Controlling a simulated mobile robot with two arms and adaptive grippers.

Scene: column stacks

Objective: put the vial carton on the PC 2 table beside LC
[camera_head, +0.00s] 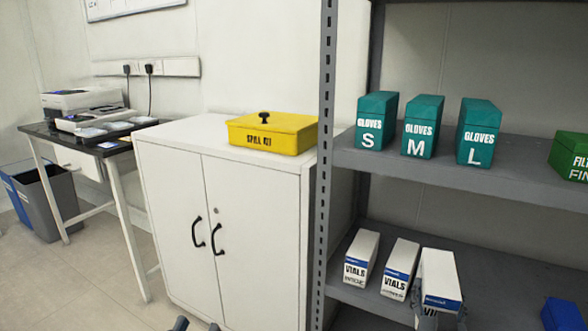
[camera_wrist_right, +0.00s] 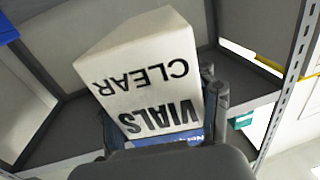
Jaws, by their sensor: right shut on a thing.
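A white vial carton with a blue band (camera_head: 441,277) is at the lower shelf, at the right end of a row of cartons. My right gripper (camera_head: 440,319) is shut on it from the front and hides part of its lettering. In the right wrist view the carton (camera_wrist_right: 145,70) reads "VIALS CLEAR" upside down, between the fingers (camera_wrist_right: 214,108). I cannot tell whether it touches the shelf. My left gripper (camera_head: 197,326) barely shows at the bottom edge, its two tips apart and empty. No table label is readable; a dark-topped table (camera_head: 60,137) stands at the far left.
Two more vial cartons, left (camera_head: 361,257) and middle (camera_head: 399,268), stand close beside the held one. Teal glove boxes (camera_head: 420,127) stand on the shelf above. A grey rack post (camera_head: 324,170) and a white cabinet (camera_head: 180,220) with a yellow box (camera_head: 272,132) lie left.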

